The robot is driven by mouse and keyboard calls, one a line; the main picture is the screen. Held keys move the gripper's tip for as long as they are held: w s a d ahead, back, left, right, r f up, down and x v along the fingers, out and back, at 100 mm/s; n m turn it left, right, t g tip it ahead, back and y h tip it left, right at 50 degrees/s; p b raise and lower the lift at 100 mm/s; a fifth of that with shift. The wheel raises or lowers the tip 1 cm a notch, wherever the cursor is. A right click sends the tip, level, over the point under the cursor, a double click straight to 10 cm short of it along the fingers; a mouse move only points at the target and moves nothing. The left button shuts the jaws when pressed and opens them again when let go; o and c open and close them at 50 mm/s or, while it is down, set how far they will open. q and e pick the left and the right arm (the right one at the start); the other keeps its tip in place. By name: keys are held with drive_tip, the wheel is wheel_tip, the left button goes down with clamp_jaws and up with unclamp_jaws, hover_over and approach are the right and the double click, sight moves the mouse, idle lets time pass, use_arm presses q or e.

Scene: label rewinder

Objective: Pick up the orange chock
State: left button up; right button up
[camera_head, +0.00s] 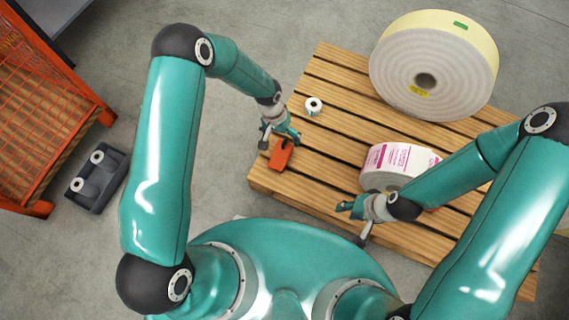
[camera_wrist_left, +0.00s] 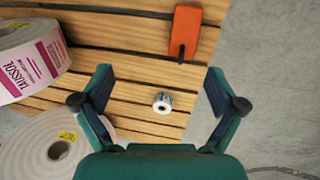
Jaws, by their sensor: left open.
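The orange chock (camera_head: 281,155) lies on the wooden pallet (camera_head: 330,62) near its left edge. In the left wrist view the chock (camera_wrist_left: 185,32) is on the slats near the top, beyond the fingertips. My left gripper (camera_head: 283,135) is over the pallet's left edge, just above the chock in the head view. In the left wrist view this gripper (camera_wrist_left: 165,85) is open and empty, its fingers spread wide. My right gripper (camera_head: 352,210) is beside the printed label roll; its fingers are too small to tell open from shut.
A small white roll (camera_head: 313,105) stands on the pallet near the chock. A large label roll (camera_head: 432,65) and a printed label roll (camera_head: 395,163) are further right. An orange crate (camera_head: 60,115) and a dark tray (camera_head: 112,190) are on the floor at left.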

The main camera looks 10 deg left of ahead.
use_arm(q)
drive_tip(key=y+b, duration=0.2)
drive_tip(key=b, duration=0.2)
hover_over(283, 148)
wheel_tip(283, 148, down, 5)
drive_tip(key=f, duration=0.3)
drive_tip(key=f+b, duration=0.1)
drive_tip(key=f, duration=0.3)
drive_tip(key=f+b, duration=0.1)
drive_tip(key=f, duration=0.3)
drive_tip(key=shift+w+a, duration=0.2)
drive_tip(key=shift+w, duration=0.2)
wheel_tip(283, 148, down, 5)
drive_tip(key=shift+s+d+f+b, duration=0.1)
drive_tip(key=shift+b, duration=1.1)
drive_tip(key=c, duration=1.5)
use_arm(e)
wheel_tip(283, 148, down, 10)
drive_tip(key=shift+f, duration=0.25)
use_arm(q)
drive_tip(key=shift+c, duration=0.2)
